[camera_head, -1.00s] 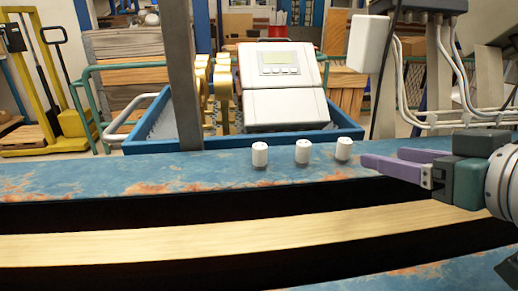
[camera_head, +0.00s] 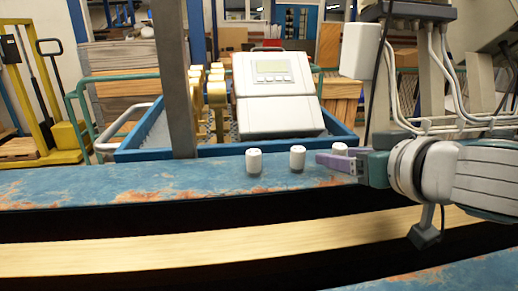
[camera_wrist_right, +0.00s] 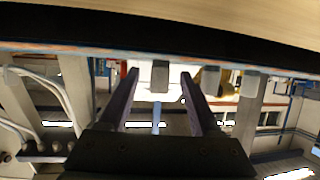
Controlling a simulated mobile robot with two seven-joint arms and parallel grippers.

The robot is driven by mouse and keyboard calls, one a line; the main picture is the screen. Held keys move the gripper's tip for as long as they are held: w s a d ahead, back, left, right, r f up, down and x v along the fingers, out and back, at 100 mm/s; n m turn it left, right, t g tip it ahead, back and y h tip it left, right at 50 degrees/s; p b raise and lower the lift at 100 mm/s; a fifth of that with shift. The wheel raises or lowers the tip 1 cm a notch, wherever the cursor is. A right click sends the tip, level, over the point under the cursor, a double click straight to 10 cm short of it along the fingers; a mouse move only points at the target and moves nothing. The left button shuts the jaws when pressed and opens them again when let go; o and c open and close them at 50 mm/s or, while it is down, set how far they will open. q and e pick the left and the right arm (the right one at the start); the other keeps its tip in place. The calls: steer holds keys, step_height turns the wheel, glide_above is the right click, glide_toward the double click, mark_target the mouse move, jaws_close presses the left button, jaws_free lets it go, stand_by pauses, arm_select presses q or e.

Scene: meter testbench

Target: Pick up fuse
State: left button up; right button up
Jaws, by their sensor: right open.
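Three white cylindrical fuses stand upright in a row on the worn blue ledge: a left one (camera_head: 254,160), a middle one (camera_head: 297,157) and a right one (camera_head: 340,148). My right gripper (camera_head: 335,158) is open at the right fuse, its purple near finger covering the fuse's lower part. In the right wrist view, the inverted picture shows the right fuse (camera_wrist_right: 160,74) between the two fingertips of the gripper (camera_wrist_right: 159,76); I see no grip on it. The other two fuses show beyond one finger, as darker shapes. My left gripper is out of view.
The blue ledge (camera_head: 100,190) has free room left of the fuses. A white meter (camera_head: 275,95) stands in a blue tray (camera_head: 130,154) behind it. A grey post (camera_head: 175,80) rises at the left; white cables and boxes are at the right.

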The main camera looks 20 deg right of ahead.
jaws_close()
stand_by(0.6)
